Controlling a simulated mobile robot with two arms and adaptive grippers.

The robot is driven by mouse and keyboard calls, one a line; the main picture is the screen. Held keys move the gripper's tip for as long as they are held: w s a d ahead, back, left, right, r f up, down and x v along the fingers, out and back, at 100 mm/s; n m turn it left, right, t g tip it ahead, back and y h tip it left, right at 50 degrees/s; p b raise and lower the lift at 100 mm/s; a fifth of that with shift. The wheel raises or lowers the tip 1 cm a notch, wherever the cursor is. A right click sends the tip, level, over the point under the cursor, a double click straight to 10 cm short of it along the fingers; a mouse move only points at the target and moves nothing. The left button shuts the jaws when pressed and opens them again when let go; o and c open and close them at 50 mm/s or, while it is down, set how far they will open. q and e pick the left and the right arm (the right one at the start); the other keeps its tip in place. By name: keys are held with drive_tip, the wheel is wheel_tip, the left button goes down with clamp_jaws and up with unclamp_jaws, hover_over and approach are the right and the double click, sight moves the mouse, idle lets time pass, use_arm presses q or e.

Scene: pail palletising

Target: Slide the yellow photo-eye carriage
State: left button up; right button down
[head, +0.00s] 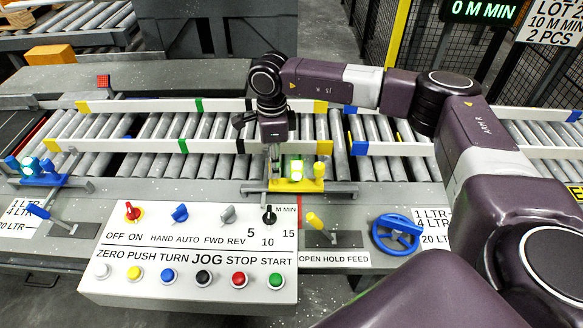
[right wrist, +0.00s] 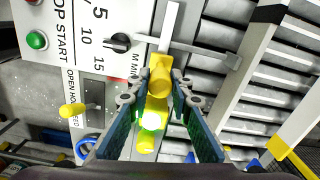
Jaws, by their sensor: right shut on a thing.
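The yellow photo-eye carriage (head: 310,185) sits on a short rail at the near edge of the roller conveyor, just above the control panel. It carries a glowing green lamp and a yellow upright. My right gripper (head: 274,170) comes down from above at the left part of the carriage. In the right wrist view, the right gripper's two fingers (right wrist: 157,88) stand on either side of the yellow carriage (right wrist: 159,78) and are shut on it. The exact contact is partly hidden by the fingers. My left gripper is not in view.
A control panel (head: 190,258) with knobs and buttons lies in front. A yellow lever (head: 316,222) and a blue handwheel (head: 397,234) are to its right. A blue carriage (head: 42,178) sits at the far left. White guide rails (head: 130,145) run along the rollers behind.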

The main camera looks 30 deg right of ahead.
drive_tip(key=shift+s+d, duration=0.2)
drive_tip(key=shift+d, duration=0.25)
drive_tip(key=c, duration=2)
unclamp_jaws()
drive_tip(key=shift+c, duration=0.2)
drive_tip(key=o, duration=0.3)
drive_tip(key=shift+a, duration=0.1)
drive_tip(key=shift+r, duration=0.1)
wheel_tip(320, 180, up, 12)
drive_tip(key=shift+s, duration=0.1)
